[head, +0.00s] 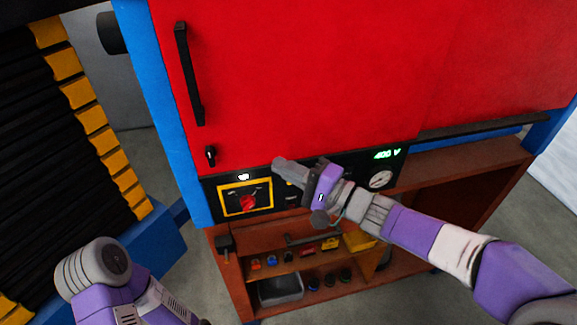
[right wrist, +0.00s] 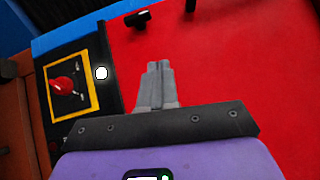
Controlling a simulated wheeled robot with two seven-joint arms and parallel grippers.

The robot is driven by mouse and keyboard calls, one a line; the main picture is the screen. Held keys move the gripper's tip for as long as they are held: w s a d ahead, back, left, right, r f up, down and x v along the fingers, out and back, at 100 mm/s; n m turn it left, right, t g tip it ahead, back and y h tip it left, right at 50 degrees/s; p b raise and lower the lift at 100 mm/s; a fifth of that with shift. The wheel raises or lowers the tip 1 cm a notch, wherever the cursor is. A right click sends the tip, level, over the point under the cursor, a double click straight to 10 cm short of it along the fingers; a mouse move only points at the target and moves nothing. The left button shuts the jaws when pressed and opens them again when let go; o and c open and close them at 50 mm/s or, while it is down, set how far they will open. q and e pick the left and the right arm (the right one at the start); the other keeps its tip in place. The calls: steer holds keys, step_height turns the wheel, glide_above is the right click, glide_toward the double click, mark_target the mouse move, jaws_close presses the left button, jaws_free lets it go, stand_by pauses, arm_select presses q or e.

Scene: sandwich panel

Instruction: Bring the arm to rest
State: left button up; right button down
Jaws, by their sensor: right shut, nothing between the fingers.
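My right gripper (head: 280,163) is in front of the black control strip of the red cabinet (head: 300,70), just right of a red rotary switch (head: 248,203) on a yellow-framed plate. In the right wrist view the gripper (right wrist: 158,66) has its two fingers together, with nothing between them, against the red door. The red switch (right wrist: 64,84) shows to its left, apart from the fingers. My left arm shows at the lower left of the head view; its gripper is out of view.
A lit white lamp (head: 243,176) sits above the switch. A green "400 V" display (head: 387,154) and a round gauge (head: 380,180) are at right. A black door handle (head: 189,74) stands out. Below, a brown shelf (head: 225,262) holds small parts and a grey bin (head: 281,290).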

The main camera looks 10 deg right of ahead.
steer(key=shift+s+d, duration=0.2)
stand_by(0.4)
steer(key=w+d+f+g+h+b, duration=0.1)
steer(key=w+f+h+b, duration=0.2)
steer(key=f, duration=1.5)
steer(key=w+d+f+g+h+b, duration=0.15)
steer(key=f+h+b, duration=0.3)
steer(key=f, duration=1.45)
steer(key=s+f+n+g+h+b, duration=0.1)
steer(key=s+f+n+g+b, duration=0.1)
steer(key=s+f, duration=0.9)
steer(key=s+a+f+n+g+h+b, duration=0.1)
steer(key=s+f+n+g+b, duration=0.2)
steer(key=f, duration=1.4)
steer(key=s+n+g, duration=0.1)
steer(key=s+g, duration=0.3)
steer(key=s, duration=0.3)
steer(key=shift+s+n+h, duration=0.3)
steer(key=shift+s+h, duration=0.05)
steer(key=shift+f+g, duration=0.1)
steer(key=shift+g, duration=0.15)
